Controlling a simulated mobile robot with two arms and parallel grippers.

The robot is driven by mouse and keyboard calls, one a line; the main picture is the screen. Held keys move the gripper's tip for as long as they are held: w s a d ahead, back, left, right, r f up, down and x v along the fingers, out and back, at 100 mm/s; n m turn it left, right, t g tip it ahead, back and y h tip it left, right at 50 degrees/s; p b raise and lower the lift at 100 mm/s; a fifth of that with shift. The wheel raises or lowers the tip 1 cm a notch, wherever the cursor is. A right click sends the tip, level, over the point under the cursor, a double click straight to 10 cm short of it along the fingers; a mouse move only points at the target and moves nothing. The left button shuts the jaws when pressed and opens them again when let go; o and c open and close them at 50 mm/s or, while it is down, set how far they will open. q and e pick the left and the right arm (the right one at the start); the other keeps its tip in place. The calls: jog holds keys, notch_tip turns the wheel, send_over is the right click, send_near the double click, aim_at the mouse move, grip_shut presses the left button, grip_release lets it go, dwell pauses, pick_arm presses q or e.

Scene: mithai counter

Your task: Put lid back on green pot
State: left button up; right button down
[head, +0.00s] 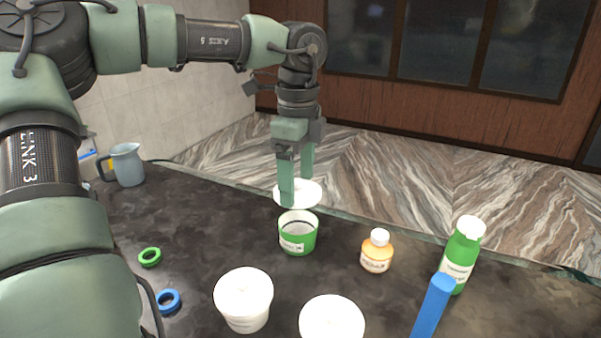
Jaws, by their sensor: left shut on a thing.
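The green pot (299,240) stands upright and open on the dark counter, with a white inner wall and a white label. A white round lid (313,194) is above and slightly behind the pot, apart from its rim as far as I can see. My left gripper (297,190) points down and is shut on the lid, with its green fingers at the lid. The near finger hides part of the lid. My right gripper is not in view.
Two white tubs (243,297) (332,322) stand in front of the pot. An orange bottle (376,253), a green bottle (462,256) and a blue bar (433,305) are to the right. Green (149,257) and blue (168,301) rings lie left. A grey jug (127,165) stands far left.

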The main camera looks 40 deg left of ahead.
pick_arm(q)
jog(key=shift+a+f+b, duration=0.1)
jog(key=shift+f+b, duration=0.2)
jog(key=shift+f, duration=0.4)
jog(key=shift+d+f+b, duration=0.25)
jog(key=shift+f+b, duration=0.3)
jog(key=shift+f, duration=0.65)
notch_tip(320, 180, down, 2)
jog(key=shift+a+f+b, duration=0.1)
jog(key=shift+b, duration=1.05)
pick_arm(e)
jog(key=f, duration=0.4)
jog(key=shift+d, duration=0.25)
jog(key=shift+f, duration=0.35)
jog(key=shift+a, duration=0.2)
pick_arm(q)
jog(key=shift+f+b, duration=0.1)
jog(key=shift+b, duration=1.15)
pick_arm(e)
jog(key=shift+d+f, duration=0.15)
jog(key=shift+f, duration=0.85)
pick_arm(q)
jog(key=o, duration=1.3)
